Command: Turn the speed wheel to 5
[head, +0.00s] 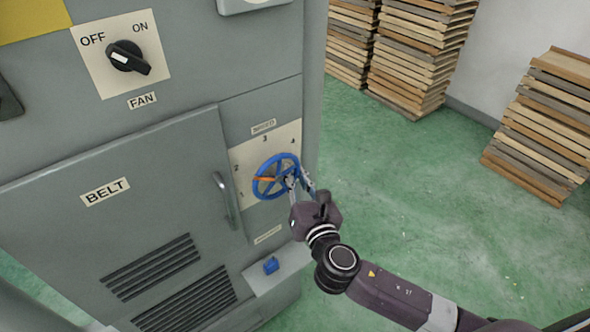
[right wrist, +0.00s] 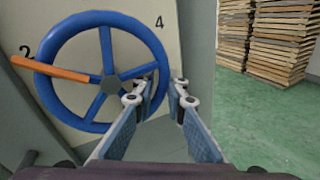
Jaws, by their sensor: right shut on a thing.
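The blue speed wheel (head: 258,188) is on a white dial plate (head: 243,158) on the grey cabinet. It also shows in the right wrist view (right wrist: 58,48). Its orange pointer (head: 266,179) points left, and in the right wrist view the pointer (right wrist: 50,69) ends just below the 2. My right gripper (head: 300,182) is shut on the wheel's right rim. Its fingers (right wrist: 163,90) are at the lower right of the rim in the right wrist view. My left gripper is not in view.
A vertical handle (head: 226,200) stands out from the BELT door left of the wheel. A FAN knob (head: 127,57) is above, and a blue switch (head: 271,265) is below. Stacks of wooden trays (head: 415,55) stand at the back. Green floor is clear to the right.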

